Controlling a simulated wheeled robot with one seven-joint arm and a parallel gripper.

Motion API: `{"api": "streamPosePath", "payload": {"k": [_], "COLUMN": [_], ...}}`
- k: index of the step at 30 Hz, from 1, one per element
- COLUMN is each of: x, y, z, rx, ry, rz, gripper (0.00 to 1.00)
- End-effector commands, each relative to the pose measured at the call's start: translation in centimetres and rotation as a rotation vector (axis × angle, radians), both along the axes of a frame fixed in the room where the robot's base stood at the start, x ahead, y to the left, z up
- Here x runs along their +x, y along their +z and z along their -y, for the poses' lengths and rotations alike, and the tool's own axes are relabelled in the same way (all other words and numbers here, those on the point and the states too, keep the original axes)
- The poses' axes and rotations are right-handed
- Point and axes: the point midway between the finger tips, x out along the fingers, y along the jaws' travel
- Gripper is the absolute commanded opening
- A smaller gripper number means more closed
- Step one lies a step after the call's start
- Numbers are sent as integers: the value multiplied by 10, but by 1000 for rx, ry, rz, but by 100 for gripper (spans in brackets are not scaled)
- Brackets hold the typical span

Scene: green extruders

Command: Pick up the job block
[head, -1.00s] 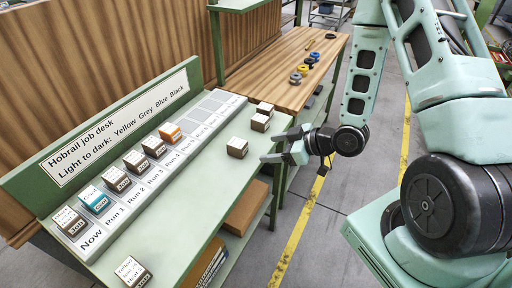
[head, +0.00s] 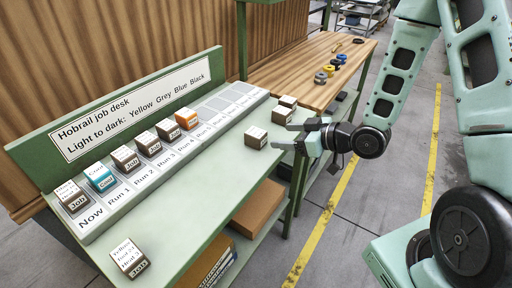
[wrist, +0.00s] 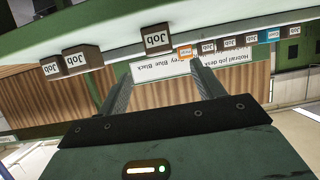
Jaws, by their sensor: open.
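Several dark brown blocks with white tops, marked "Job", are on the green desk. One loose job block (head: 255,137) stands by itself just left of my gripper (head: 281,136). Two more, a nearer job block (head: 281,115) and a farther job block (head: 288,102), stand behind it near the far end. Another job block (head: 128,257) lies at the near front, its top reading "Yellow" in part. My gripper is open and empty, its fingers pointing toward the lone block. The inverted wrist view shows a job block (wrist: 157,39) beyond the open fingers and a pair (wrist: 80,60) to the left.
A sloped rack (head: 125,203), labelled Now and Run 1 onward, holds several job blocks, a teal "Cool" block (head: 100,178) and an orange block (head: 187,118). Its far slots are empty. A sign board (head: 130,115) stands behind. A wooden bench (head: 310,62) carries coloured rings.

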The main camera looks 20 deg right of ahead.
Motion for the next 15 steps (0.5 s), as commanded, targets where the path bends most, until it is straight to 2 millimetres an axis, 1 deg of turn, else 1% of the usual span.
{"api": "streamPosePath", "payload": {"k": [1, 11, 15], "x": [2, 5, 15], "y": [-7, -12, -17], "z": [-1, -8, -16], "rx": [-2, -5, -6], "ry": [2, 0, 1], "rz": [4, 4, 4], "gripper": [67, 67, 67]}}
